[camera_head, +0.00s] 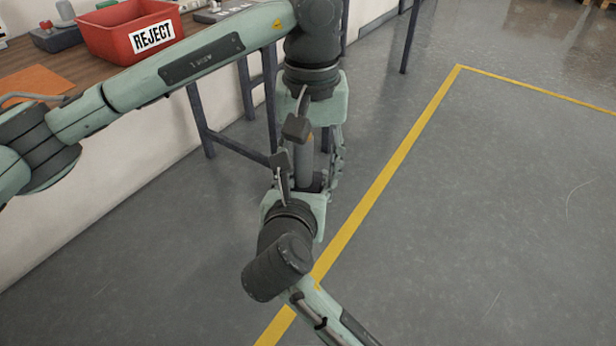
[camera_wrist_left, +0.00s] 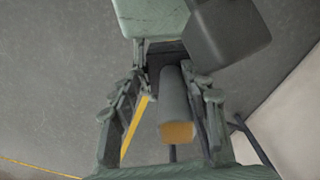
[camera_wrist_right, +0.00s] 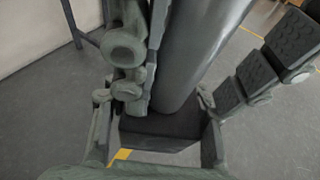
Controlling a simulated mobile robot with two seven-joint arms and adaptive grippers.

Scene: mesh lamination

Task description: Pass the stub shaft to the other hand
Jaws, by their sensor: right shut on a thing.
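The stub shaft (camera_head: 303,155) is a grey cylinder with a tan end. It stands nearly upright between my two facing grippers. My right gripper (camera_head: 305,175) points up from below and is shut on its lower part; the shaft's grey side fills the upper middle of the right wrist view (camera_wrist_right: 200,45). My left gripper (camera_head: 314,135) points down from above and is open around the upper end. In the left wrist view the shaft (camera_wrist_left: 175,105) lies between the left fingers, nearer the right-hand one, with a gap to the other. Its tan end faces the left palm.
A wooden workbench (camera_head: 72,62) with a red REJECT bin (camera_head: 120,38) and an orange sheet (camera_head: 35,83) is at upper left. Dark bench legs (camera_head: 200,120) stand behind the grippers. The grey floor on the right, with a yellow line (camera_head: 400,145), is clear.

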